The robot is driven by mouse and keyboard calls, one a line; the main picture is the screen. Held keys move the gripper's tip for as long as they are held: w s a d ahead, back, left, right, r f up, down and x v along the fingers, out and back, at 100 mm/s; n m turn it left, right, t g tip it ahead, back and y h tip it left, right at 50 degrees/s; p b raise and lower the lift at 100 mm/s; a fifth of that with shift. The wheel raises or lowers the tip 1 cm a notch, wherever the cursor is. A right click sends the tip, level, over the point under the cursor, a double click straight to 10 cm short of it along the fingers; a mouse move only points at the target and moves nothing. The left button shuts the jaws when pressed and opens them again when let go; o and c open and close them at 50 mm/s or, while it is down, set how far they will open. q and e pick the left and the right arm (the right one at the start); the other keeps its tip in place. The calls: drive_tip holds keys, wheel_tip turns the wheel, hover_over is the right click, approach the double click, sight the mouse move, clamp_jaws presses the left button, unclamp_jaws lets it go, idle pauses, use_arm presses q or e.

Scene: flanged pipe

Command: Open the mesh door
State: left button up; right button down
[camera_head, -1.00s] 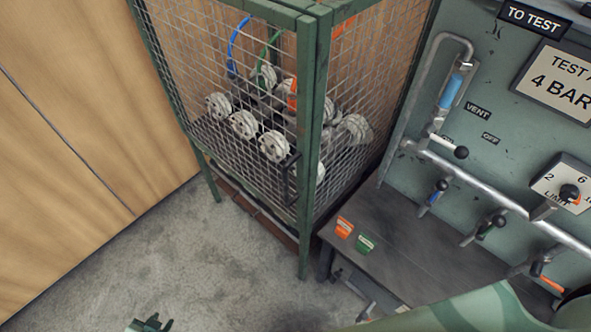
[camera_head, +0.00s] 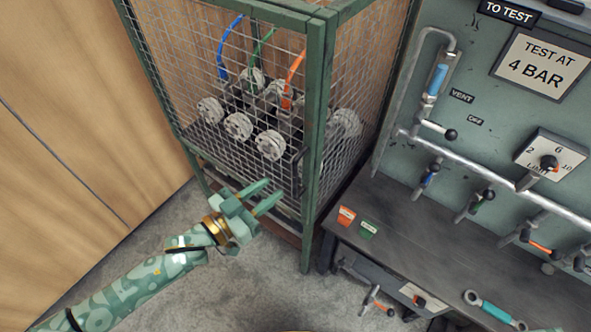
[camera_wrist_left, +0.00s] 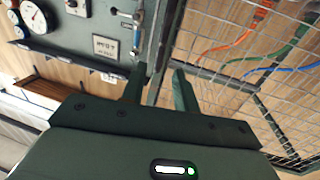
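The mesh door (camera_head: 200,70) is the green-framed wire front of a cage and appears closed, its right edge against the corner post (camera_head: 314,130). A black bar handle (camera_head: 298,174) stands on its right edge at low height. My left gripper (camera_head: 274,191) is in front of the door's lower part, just left of and below the handle, fingers apart and empty. In the left wrist view the two fingers (camera_wrist_left: 160,88) show a gap between them, with mesh (camera_wrist_left: 265,40) to the right. The handle is not clearly visible there. My right gripper is out of view.
Inside the cage are several flanged pipe ends (camera_head: 238,126) with blue, green and orange hoses. A dark bench (camera_head: 400,235) with orange and green tags stands right of the cage, below a valve panel (camera_head: 480,150). Concrete floor (camera_head: 270,285) is clear in front. A wooden wall (camera_head: 60,130) is left.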

sight(293, 173)
use_arm(q)
drive_tip(key=x, duration=0.8)
drive_tip(key=shift+w+d+b, duration=0.2)
drive_tip(key=shift+w+b, duration=0.05)
drive_tip(key=shift+b, duration=0.2)
clamp_jaws()
